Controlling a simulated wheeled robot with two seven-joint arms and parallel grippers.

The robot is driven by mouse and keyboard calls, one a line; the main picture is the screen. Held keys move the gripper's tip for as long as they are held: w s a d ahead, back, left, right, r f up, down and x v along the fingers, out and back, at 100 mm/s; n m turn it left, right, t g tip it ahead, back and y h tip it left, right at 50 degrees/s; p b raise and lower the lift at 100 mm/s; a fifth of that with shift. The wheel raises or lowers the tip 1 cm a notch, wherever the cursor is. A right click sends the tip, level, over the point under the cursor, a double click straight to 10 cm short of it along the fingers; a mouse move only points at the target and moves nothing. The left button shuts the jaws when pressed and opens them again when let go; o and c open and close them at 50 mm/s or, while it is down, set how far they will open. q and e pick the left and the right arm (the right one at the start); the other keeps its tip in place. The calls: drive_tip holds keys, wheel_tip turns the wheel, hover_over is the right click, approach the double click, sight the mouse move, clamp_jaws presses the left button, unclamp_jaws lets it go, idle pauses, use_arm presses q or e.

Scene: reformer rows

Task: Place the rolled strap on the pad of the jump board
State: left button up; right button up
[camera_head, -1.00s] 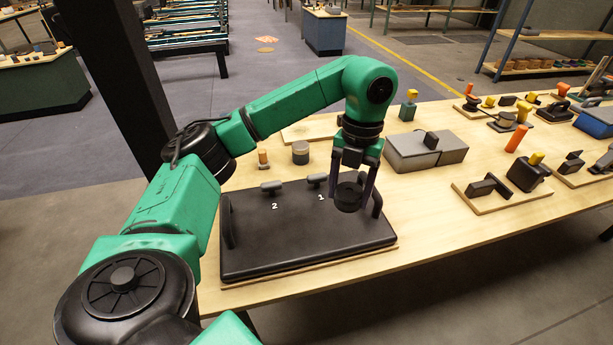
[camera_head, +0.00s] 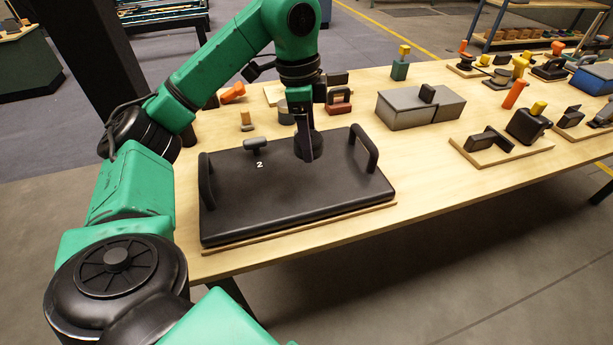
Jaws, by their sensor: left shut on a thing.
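The jump board is a flat black pad (camera_head: 290,200) on a thin wooden base, with an upright black handle at each side. A white "2" and a small grey knob (camera_head: 258,144) show at its back edge. My left gripper (camera_head: 304,142) points down over the back right part of the pad and is shut on the rolled strap (camera_head: 309,150), a dark round coil. The strap is at or just above the pad; I cannot tell if it touches. The gripper and strap hide the "1" and the second knob. My right gripper is not in view.
Behind the board stand a small wooden peg (camera_head: 246,121), a partly hidden grey cylinder (camera_head: 286,113) and a red block with a black handle (camera_head: 339,101). A grey box (camera_head: 420,108) is to the right. The wooden table (camera_head: 425,185) is bare right of the board.

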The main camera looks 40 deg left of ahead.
sight(310, 183)
use_arm(q)
wheel_tip(310, 183, down, 9)
drive_tip(key=shift+r, duration=0.2)
drive_tip(key=shift+f, duration=0.25)
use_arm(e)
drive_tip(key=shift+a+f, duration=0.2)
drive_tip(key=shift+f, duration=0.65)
use_arm(q)
drive_tip(key=shift+f+b, duration=0.1)
drive_tip(key=shift+b, duration=0.2)
drive_tip(key=o, duration=1.4)
drive_tip(key=r+p, duration=0.1)
drive_tip(key=r, duration=0.3)
drive_tip(key=r+p, duration=0.1)
drive_tip(key=r, duration=0.3)
drive_tip(key=a+r+p, duration=0.1)
drive_tip(key=r, duration=0.3)
drive_tip(key=shift+s+a+r+p, duration=0.1)
drive_tip(key=shift+s+r+p, duration=0.15)
drive_tip(key=shift+s+p, duration=0.15)
drive_tip(key=shift+f, duration=0.1)
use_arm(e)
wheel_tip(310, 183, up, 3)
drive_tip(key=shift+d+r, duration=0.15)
